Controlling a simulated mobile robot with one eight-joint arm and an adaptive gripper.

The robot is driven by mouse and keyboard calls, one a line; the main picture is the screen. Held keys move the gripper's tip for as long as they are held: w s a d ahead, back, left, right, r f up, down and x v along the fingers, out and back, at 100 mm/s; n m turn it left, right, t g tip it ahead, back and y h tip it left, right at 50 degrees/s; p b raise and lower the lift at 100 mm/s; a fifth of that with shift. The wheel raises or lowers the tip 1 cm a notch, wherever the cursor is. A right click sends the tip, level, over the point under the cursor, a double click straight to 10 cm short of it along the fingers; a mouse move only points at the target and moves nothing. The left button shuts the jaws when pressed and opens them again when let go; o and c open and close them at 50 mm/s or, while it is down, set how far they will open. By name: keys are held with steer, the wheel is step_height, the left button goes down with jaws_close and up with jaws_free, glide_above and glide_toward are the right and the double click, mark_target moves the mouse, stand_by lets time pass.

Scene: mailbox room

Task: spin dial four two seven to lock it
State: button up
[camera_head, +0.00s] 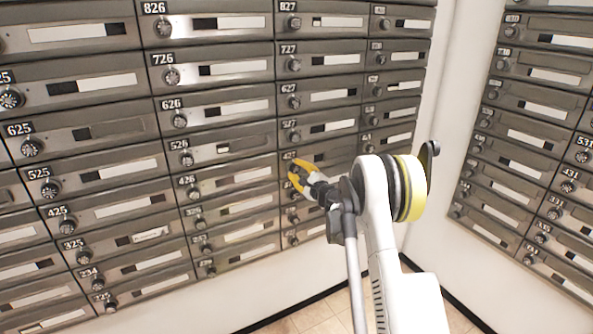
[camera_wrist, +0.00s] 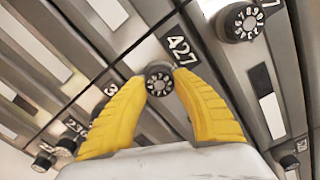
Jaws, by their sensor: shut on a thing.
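The dial of box 427 (camera_wrist: 159,82) is a small dark round knob with white digits, seen in the wrist view beside its 427 label (camera_wrist: 180,45). My gripper (camera_wrist: 160,76) has two yellow fingers, one on each side of this dial, shut on it. In the head view my gripper (camera_head: 300,176) is at box 427 (camera_head: 330,156), in the column below box 527. The fingers hide the dial there. The number the dial is set to is too small to read.
Another dial (camera_wrist: 240,22) sits close to the fingers at upper right in the wrist view. Box 426 (camera_head: 235,180) is to the left in the head view. A second mailbox bank (camera_head: 530,130) stands at right, past a white wall corner. Tiled floor (camera_head: 325,310) lies below.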

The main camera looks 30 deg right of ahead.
steer(key=m, duration=0.4)
steer(key=shift+m, duration=2.3)
steer(key=o, duration=1.2)
steer(key=shift+s, duration=0.1)
steer(key=s, duration=1.1)
steer(key=shift+s+d, duration=0.15)
steer(key=shift+s, duration=0.25)
